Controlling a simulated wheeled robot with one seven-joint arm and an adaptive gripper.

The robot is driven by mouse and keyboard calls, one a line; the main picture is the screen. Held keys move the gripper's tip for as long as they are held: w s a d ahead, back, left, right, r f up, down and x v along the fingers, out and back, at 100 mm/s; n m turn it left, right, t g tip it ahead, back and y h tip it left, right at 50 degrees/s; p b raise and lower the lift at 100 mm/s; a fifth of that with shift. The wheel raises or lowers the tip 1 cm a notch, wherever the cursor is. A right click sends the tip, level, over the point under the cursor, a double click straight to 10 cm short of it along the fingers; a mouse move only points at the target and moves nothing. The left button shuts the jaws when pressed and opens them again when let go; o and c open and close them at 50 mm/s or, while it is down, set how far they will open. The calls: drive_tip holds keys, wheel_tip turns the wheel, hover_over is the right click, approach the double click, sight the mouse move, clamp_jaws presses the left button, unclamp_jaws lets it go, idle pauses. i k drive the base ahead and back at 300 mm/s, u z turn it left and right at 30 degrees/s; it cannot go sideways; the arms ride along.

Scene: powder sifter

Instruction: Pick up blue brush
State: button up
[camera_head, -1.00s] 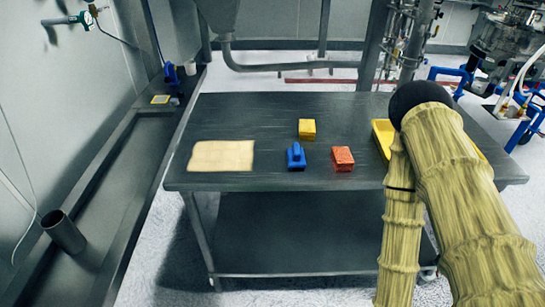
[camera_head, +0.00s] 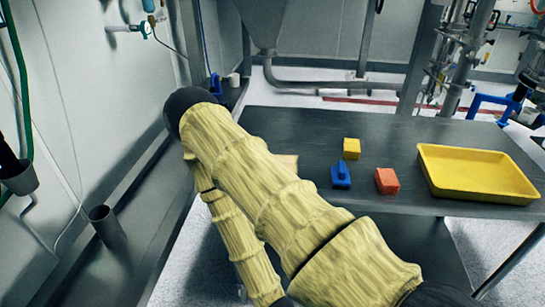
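The blue brush (camera_head: 341,175) sits on the dark metal table (camera_head: 300,125), with a raised handle on top. It stands apart from my arm, just to the right of it in the head view.
A yellow block (camera_head: 352,148) lies behind the brush and a red-orange block (camera_head: 387,181) to its right. A yellow tray (camera_head: 478,176) takes the table's right side. A tan sheet (camera_head: 288,162) is mostly hidden behind my arm. The back of the table is clear.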

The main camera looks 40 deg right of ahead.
sight(339, 173)
drive_tip(key=u, duration=0.45)
drive_tip(key=k, duration=0.5)
drive_tip(key=z, duration=1.3)
